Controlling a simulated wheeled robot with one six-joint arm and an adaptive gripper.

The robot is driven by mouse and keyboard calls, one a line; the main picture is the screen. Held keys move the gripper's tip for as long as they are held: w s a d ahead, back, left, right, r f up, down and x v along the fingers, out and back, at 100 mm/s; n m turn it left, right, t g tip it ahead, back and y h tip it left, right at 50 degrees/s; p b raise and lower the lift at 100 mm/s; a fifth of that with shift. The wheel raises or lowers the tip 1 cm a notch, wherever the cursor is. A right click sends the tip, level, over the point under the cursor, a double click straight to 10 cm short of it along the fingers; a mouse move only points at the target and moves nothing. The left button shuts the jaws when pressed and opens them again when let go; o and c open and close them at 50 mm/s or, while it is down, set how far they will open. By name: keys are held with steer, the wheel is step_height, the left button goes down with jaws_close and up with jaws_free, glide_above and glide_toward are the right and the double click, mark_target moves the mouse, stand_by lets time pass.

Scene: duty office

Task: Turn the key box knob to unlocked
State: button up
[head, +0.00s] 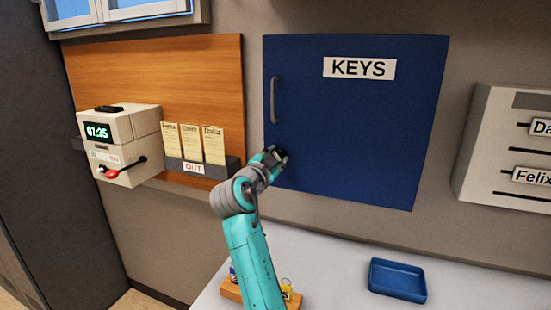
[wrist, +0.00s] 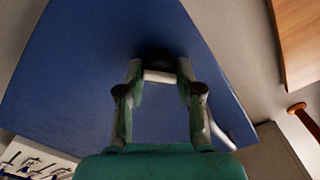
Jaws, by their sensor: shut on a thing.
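The blue key box (head: 350,130) hangs on the wall with a KEYS label (head: 360,68) and a grey door handle (head: 274,99) at its left side. My gripper (head: 279,156) is at the lower left of the box door, below the handle. In the wrist view, my gripper (wrist: 158,77) is shut on the knob, with its two fingers on either side of a pale bar. The dark round base of the knob (wrist: 157,56) shows behind the fingertips. The gripper hides the knob in the head view, and I cannot read any lock marking.
A time clock (head: 119,140) with a red-tipped lever and a card rack (head: 215,172) are on the wall at left. A name board (head: 505,145) is at right. A blue tray (head: 397,281) lies on the pale counter (head: 335,270) below. My arm hides part of a wooden block.

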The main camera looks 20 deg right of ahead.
steer(key=shift+m, duration=3.9)
steer(key=o, duration=1.2)
steer(key=shift+c, duration=0.2)
steer(key=shift+s+a, duration=0.1)
steer(key=v, duration=1.1)
steer(key=shift+s+a, duration=0.2)
steer(key=shift+s, duration=0.1)
